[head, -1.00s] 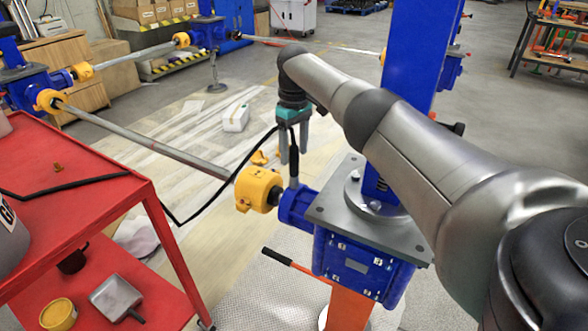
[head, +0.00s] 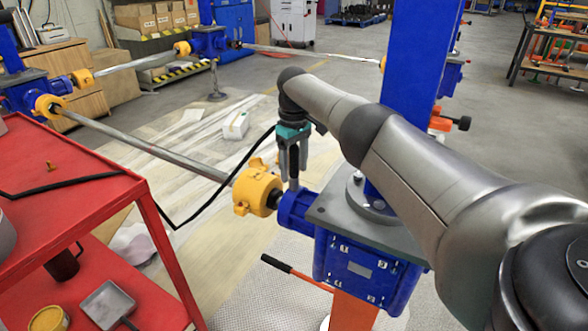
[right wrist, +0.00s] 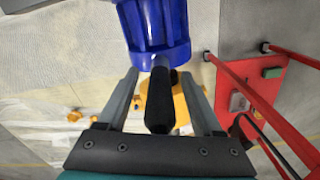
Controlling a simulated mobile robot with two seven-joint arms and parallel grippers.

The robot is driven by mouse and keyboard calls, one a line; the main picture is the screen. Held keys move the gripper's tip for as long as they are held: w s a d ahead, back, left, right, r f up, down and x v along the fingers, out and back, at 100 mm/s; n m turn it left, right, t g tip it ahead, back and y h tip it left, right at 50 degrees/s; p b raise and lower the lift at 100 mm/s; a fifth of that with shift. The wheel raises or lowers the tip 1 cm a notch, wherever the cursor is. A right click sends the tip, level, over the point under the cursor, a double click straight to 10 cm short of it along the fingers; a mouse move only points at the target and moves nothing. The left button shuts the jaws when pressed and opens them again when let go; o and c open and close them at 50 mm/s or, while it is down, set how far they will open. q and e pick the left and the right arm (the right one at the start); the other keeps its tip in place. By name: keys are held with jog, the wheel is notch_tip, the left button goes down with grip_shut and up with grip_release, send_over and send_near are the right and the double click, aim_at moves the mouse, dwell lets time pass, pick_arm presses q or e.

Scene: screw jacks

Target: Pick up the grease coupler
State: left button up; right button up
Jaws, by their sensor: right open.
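The grease coupler (head: 293,167) is a dark upright cylinder standing at the blue jack's input shaft housing (head: 297,208), beside the yellow coupling. It also shows in the right wrist view as a black cylinder (right wrist: 160,104), with its far end at the blue housing. My right gripper (head: 293,172) points down with one finger on each side of the coupler. In the right wrist view its open fingers (right wrist: 160,80) show gaps on both sides of the coupler. My left gripper is not in view.
A black hose (head: 200,213) runs from the red cart (head: 80,213) toward the right gripper. The yellow coupling (head: 256,188) and a long shaft (head: 150,147) lie left of the jack. A blue column (head: 408,80) stands close on the right.

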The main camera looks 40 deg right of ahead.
grip_shut()
dwell(0.4)
